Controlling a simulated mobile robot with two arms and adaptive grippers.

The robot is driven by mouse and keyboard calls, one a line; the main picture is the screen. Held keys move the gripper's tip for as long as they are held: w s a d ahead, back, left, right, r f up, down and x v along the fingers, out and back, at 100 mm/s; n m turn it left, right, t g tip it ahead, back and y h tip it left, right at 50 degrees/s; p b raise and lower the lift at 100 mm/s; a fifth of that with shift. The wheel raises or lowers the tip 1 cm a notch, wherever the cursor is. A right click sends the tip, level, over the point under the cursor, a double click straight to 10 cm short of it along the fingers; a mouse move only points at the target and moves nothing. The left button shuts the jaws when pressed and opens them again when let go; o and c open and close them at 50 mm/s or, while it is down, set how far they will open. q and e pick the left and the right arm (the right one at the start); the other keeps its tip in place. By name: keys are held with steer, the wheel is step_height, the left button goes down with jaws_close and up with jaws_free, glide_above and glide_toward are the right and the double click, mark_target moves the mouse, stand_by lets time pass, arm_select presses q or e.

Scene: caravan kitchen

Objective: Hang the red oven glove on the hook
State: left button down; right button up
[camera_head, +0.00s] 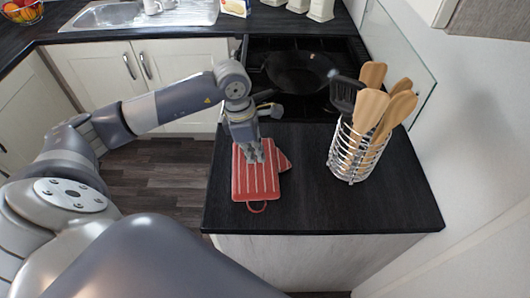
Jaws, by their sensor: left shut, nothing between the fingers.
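The red oven glove (256,184) with pale stripes lies flat on the dark worktop, near its left edge. Its hanging loop (257,208) points toward the front of the worktop. My left gripper (254,157) points down over the far end of the glove and is shut with nothing in it. I cannot tell whether the fingertips touch the glove. The gripper hides a small part of the glove's far end. My right gripper is not in view. I see no hook in this view.
A wire holder (350,155) with wooden utensils and a black spatula stands right of the glove. A black pan (298,72) sits on the hob behind. The dark worktop (310,205) is clear in front of the holder. A sink (140,14) lies at the back left.

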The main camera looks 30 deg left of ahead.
mark_target(266, 165)
arm_select(q)
steer(key=shift+w+d+r+p, duration=0.1)
steer(key=shift+w+d+p, duration=0.25)
steer(key=shift+d, duration=0.3)
steer(key=shift+w+d+r+p, duration=0.1)
steer(key=shift+w+d+p, duration=0.05)
steer(key=shift+w+d, duration=0.4)
steer(key=shift+s+f+p, duration=0.15)
steer(key=shift+f+p, duration=0.2)
steer(key=shift+p, duration=0.1)
steer(key=shift+f+b, duration=0.65)
steer(key=shift+s, duration=0.15)
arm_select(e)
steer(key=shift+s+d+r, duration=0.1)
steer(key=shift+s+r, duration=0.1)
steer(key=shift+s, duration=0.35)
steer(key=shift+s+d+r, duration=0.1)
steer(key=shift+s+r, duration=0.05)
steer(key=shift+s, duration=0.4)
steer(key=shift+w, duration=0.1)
